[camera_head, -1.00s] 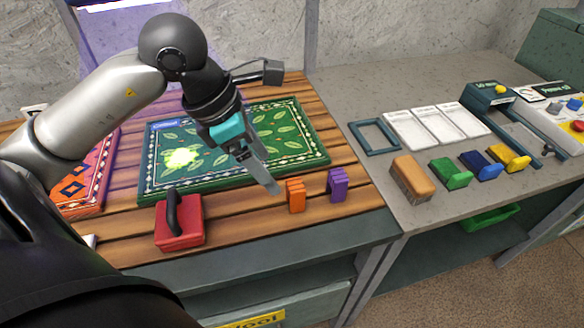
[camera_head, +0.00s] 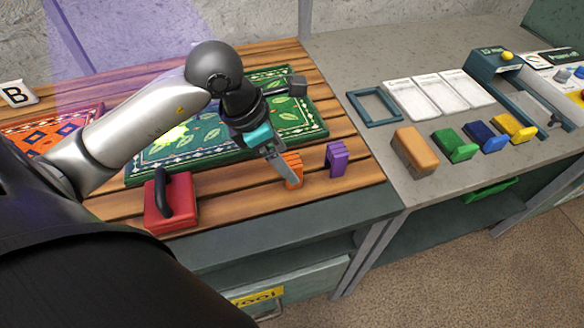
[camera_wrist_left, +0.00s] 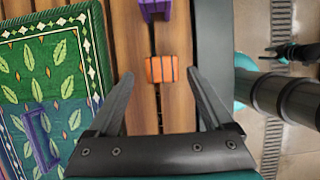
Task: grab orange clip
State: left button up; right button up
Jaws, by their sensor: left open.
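The orange clip (camera_head: 293,170) stands on the wooden slat table, left of the purple clip (camera_head: 337,158). My left gripper (camera_head: 286,171) reaches down to it from above, and its finger covers part of the clip in the head view. In the left wrist view the orange clip (camera_wrist_left: 161,69) lies between the tips of the open left gripper (camera_wrist_left: 160,73), with a gap on each side. I cannot tell how far the tips are above the table. My right gripper is not clearly seen.
A red block with a black handle (camera_head: 171,204) stands to the left. The green leaf-patterned rug (camera_head: 306,121) lies behind. The purple clip also shows beyond the orange one in the left wrist view (camera_wrist_left: 154,9). Coloured brushes and an orange-brown block (camera_head: 413,151) stand on the grey counter.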

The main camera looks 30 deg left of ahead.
pick_arm(q)
jog(key=x, duration=0.5)
jog(key=shift+d+b, duration=0.25)
jog(key=shift+b, duration=0.15)
jog(key=shift+c, duration=0.2)
grip_shut()
